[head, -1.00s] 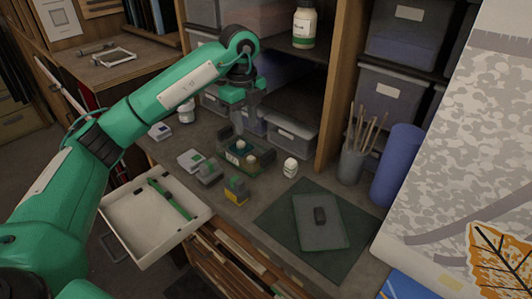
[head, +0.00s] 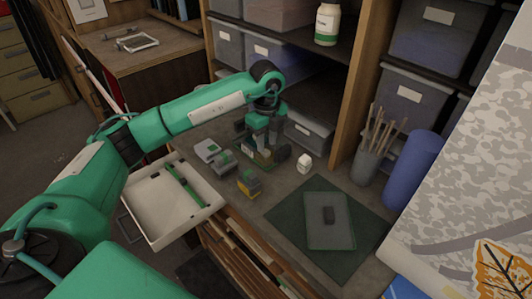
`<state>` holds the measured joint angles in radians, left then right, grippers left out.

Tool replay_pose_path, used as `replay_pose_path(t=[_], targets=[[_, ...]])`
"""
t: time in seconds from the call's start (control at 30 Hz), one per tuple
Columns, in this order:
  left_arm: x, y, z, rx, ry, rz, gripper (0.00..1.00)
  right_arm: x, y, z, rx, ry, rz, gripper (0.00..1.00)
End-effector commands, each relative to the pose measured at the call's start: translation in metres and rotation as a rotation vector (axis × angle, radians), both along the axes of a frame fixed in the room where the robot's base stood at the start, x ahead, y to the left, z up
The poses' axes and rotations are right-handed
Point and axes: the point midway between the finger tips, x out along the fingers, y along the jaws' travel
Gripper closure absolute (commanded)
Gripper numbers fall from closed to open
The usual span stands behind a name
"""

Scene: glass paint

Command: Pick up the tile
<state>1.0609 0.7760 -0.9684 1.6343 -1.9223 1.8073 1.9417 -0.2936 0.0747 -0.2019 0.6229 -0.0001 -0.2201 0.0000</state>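A flat grey-green rectangular plate (head: 325,234), which looks like the tile, lies on a dark green mat (head: 350,264) at the front right of the desk. My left gripper (head: 264,152) points down over a small tray (head: 251,160) with small items, well to the left of and behind the plate. Its fingertips are dark and small among those items, so I cannot tell whether they hold anything. My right gripper is not in view.
A white open drawer (head: 155,232) holds a green tool (head: 187,185). Near the tray stand a yellow-and-dark block (head: 249,182), grey blocks (head: 222,162) and a small white bottle (head: 304,163). A brush cup (head: 365,164) and blue roll (head: 412,171) stand at right.

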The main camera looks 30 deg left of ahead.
Motion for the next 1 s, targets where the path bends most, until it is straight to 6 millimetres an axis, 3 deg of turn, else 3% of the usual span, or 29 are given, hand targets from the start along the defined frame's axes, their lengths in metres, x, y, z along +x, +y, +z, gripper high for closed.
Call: replay_pose_path(t=[0.03, 0.23, 0.5, 0.67, 1.0], targets=[[-0.001, 0.000, -0.004, 0.000, 0.005, 0.000, 0.69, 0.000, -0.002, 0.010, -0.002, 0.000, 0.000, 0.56], [-0.001, 0.000, -0.029, 0.000, 0.003, 0.001, 0.69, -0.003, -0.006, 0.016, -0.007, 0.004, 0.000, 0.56], [0.000, -0.001, -0.033, 0.000, 0.000, 0.001, 0.69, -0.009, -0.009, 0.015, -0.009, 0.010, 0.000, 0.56], [0.000, -0.001, -0.033, 0.000, 0.000, 0.001, 1.00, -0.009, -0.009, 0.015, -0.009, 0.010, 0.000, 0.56], [0.000, -0.001, -0.031, -0.001, -0.001, 0.000, 1.00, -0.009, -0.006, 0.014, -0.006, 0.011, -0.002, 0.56]])
